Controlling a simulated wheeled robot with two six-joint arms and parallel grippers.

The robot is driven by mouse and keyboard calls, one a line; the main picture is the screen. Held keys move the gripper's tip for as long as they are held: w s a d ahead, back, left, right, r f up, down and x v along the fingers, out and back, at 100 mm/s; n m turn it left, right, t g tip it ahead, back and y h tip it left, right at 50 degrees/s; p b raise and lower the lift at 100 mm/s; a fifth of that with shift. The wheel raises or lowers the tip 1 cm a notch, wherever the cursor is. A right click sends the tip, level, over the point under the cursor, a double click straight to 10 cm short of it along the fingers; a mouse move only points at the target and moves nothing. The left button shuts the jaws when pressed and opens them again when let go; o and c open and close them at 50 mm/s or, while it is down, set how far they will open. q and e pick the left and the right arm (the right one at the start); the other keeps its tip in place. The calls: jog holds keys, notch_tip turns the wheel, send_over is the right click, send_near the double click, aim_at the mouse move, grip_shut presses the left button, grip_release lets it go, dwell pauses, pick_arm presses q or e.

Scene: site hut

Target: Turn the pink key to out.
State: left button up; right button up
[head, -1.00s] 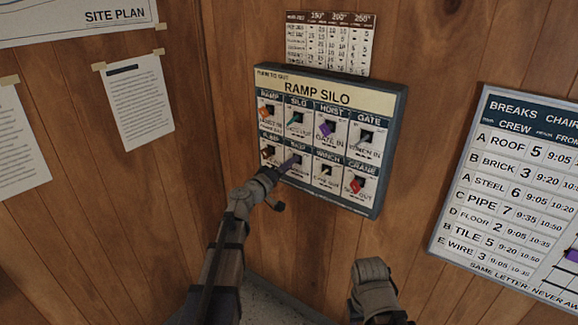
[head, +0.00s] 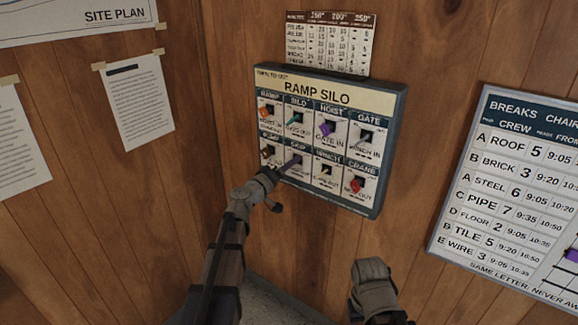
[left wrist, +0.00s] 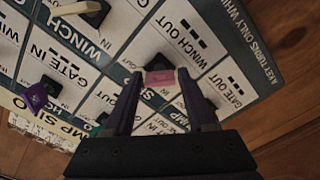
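The key panel (head: 345,87) headed RAMP SILO hangs on the wooden wall, with two rows of key switches. My left gripper (head: 288,165) reaches the lower row from below, at the switch marked SKIP. In the left wrist view the pink key (left wrist: 160,77) sits between the fingertips of the left gripper (left wrist: 160,80), which press on both its sides. In the head view the key is hidden by the gripper. I cannot tell which label the key points to.
Nearby keys include a green key (head: 293,119), an orange key (head: 264,112), a purple key (head: 326,129) and a red key (head: 356,186). A chart (head: 327,45) is above the panel. A breaks board (head: 510,190) hangs at right. The space below the panel is clear.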

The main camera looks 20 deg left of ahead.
pick_arm(q)
jog(key=shift+o, duration=1.2)
jog(key=v, duration=0.7)
jog(key=shift+s+a, duration=0.15)
jog(key=shift+s, duration=0.2)
jog(key=s+d+f+m+g+h+p, duration=0.15)
jog(key=s+d+f+m+g, duration=0.35)
jog(key=d, duration=0.6)
jog(key=s+d+f+m+g+h+p, duration=0.1)
jog(key=s+d+f+m+g+p, duration=0.15)
jog(key=s+d+f+g, duration=0.6)
jog(key=s+f+m+g+y+p, duration=0.2)
jog(key=s+g+y, duration=0.2)
jog(key=s+y, duration=0.6)
jog(key=s, duration=0.5)
